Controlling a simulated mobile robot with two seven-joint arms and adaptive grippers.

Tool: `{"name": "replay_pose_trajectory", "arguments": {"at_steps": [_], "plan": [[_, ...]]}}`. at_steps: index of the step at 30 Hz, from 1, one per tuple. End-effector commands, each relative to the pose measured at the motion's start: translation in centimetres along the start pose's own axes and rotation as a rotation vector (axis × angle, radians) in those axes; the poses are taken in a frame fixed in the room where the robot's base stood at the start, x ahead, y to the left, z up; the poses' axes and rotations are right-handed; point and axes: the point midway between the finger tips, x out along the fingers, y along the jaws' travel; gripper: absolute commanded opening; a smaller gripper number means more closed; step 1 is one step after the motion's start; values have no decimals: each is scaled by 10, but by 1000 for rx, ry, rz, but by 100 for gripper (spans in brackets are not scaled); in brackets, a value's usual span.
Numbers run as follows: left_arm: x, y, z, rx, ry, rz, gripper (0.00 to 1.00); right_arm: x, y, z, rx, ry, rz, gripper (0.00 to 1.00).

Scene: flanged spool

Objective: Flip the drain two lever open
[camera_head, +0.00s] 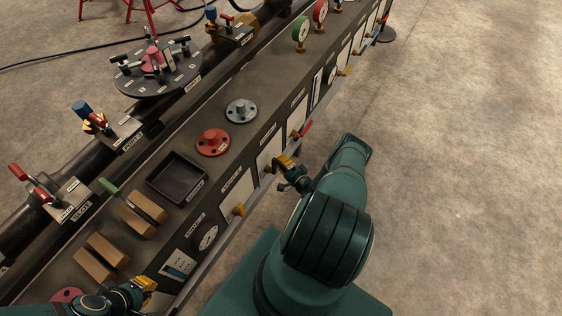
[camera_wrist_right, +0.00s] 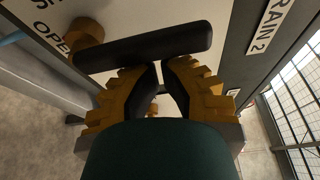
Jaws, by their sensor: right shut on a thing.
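The drain two lever (camera_wrist_right: 140,47) is a black bar with a brass pivot (camera_wrist_right: 87,31), across the top of the right wrist view. A sign ending "RAIN 2" (camera_wrist_right: 270,26) is beside it, and an "OPEN" mark (camera_wrist_right: 52,38) is near the pivot. My right gripper (camera_wrist_right: 161,66) is shut on the bar, its fingertips meeting it right of the pivot. In the head view my right gripper (camera_head: 281,163) is at the bench's front face and hides the lever. My left gripper (camera_head: 146,284) is over the bench's near end; its finger opening is unclear.
The front face carries other levers, including a red one (camera_head: 305,129) and a brass fitting (camera_head: 240,209). On the bench top are a black tray (camera_head: 177,178), wooden blocks (camera_head: 107,250), a red flange (camera_head: 212,142) and a grey flange (camera_head: 241,111). The floor at right is clear.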

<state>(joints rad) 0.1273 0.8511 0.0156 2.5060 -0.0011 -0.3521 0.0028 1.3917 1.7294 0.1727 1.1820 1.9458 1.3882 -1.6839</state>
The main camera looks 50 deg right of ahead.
Motion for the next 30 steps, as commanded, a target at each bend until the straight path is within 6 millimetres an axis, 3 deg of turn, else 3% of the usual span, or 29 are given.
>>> {"name": "replay_pose_trajectory", "arguments": {"at_steps": [7,14,21,30], "plan": [[6,-2,0,0,2,0,0,4,1,-8,-2,-3,-1,0],[31,-12,-3,2,13,-1,0,19,0,-46,-5,-11,-1,0],[11,-4,-2,1,7,0,0,-39,-4,-44,2,-8,3,0],[6,-2,-1,0,4,0,0,-78,-2,-44,-1,-11,2,0]]}}
